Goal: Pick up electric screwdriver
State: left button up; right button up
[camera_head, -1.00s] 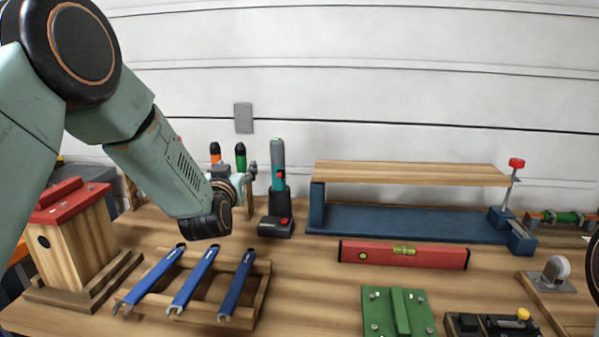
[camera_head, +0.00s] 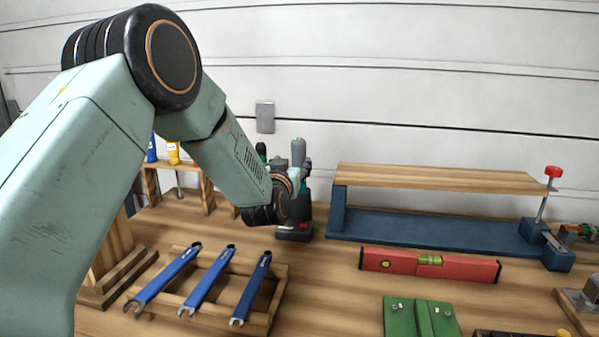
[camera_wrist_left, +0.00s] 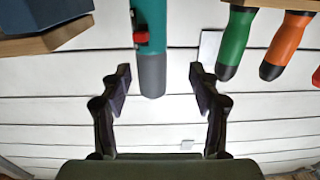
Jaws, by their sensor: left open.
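The electric screwdriver (camera_head: 298,147) stands upright in a dark base (camera_head: 294,232) at the back of the bench. Its grey end shows above my left gripper, and most of its body is hidden behind my arm in the head view. In the left wrist view, which looks upside down, the teal and grey screwdriver (camera_wrist_left: 152,40) with a red button lies between the finger lines, a little left of centre. My left gripper (camera_head: 303,172) is open, its two fingers (camera_wrist_left: 160,72) spread to either side with gaps. My right gripper is out of view.
Green (camera_wrist_left: 236,42) and orange (camera_wrist_left: 286,45) handles hang close beside the screwdriver. A blue vise-like stand with a wooden board (camera_head: 440,178) is to its right. A red level (camera_head: 430,264) and blue wrenches on a wooden rack (camera_head: 283,285) lie in front.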

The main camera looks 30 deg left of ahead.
aim_at(299, 163)
pick_arm(q)
jog(key=w, duration=0.4)
jog(key=shift+d+f+b, duration=0.15)
jog(key=shift+f+b, duration=0.25)
jog(key=shift+w+a+r, duration=0.15)
jog(key=shift+w+a, duration=0.2)
jog(key=shift+w, duration=0.1)
jog(key=shift+d, duration=0.15)
jog(key=shift+w, duration=0.1)
jog(key=shift+c, duration=0.5)
jog(key=c, duration=0.5)
grip_shut()
